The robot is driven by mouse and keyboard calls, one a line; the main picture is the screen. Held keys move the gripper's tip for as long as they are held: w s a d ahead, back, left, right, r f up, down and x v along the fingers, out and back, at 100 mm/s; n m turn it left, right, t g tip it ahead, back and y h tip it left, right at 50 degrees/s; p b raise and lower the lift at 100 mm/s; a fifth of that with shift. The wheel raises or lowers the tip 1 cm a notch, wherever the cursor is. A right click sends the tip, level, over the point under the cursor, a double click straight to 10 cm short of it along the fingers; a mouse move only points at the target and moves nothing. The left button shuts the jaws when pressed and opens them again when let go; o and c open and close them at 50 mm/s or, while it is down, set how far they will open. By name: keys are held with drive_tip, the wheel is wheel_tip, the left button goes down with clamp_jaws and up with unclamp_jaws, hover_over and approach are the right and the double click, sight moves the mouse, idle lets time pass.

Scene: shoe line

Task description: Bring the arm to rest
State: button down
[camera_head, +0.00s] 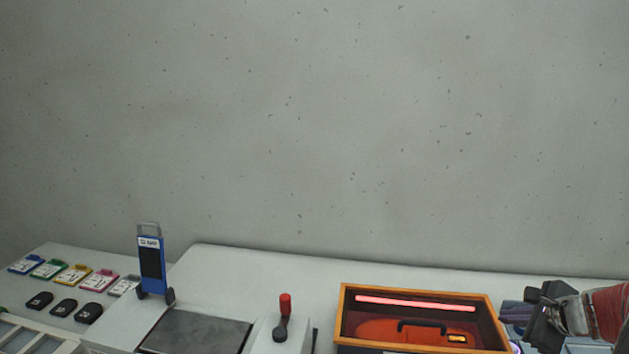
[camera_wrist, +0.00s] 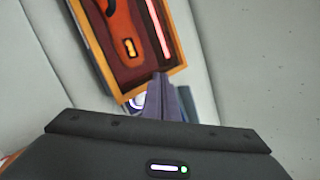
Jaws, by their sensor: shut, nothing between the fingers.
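My gripper (camera_head: 514,313) is at the right edge of the head view, just right of an orange-rimmed box (camera_head: 420,293). Its fingers point left, toward the box's right side. In the wrist view my gripper (camera_wrist: 170,98) shows its fingers together, shut with nothing between them. The box also shows at the top of the wrist view (camera_wrist: 97,42), beyond the fingertips. I cannot tell whether the fingers touch the box. Part of my arm is cut off by the right edge of the head view.
The box holds a glowing red bar (camera_head: 416,304) and an orange part (camera_head: 378,330) with a black handle. Left of it are a red-knobbed lever (camera_head: 285,305), a dark plate (camera_head: 195,333), a blue stand (camera_head: 151,265), and several coloured tags and black pads. A bare wall (camera_head: 300,130) stands behind.

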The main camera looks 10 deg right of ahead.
drive_tip(key=s+a+r+n+g+y, duration=0.15)
drive_tip(key=a+n, duration=0.45)
drive_tip(key=a, duration=0.6)
drive_tip(key=s+a+r+n+g+y, duration=0.1)
drive_tip(key=a+r+n, duration=0.2)
drive_tip(key=a+n, duration=0.6)
drive_tip(key=s+a+r+n+h, duration=0.1)
drive_tip(key=s+a+n+h, duration=0.1)
drive_tip(key=s+a+n, duration=0.9)
drive_tip(key=shift+s+a+g, duration=0.45)
drive_tip(key=shift+s+a, duration=0.25)
drive_tip(key=shift+a, duration=0.4)
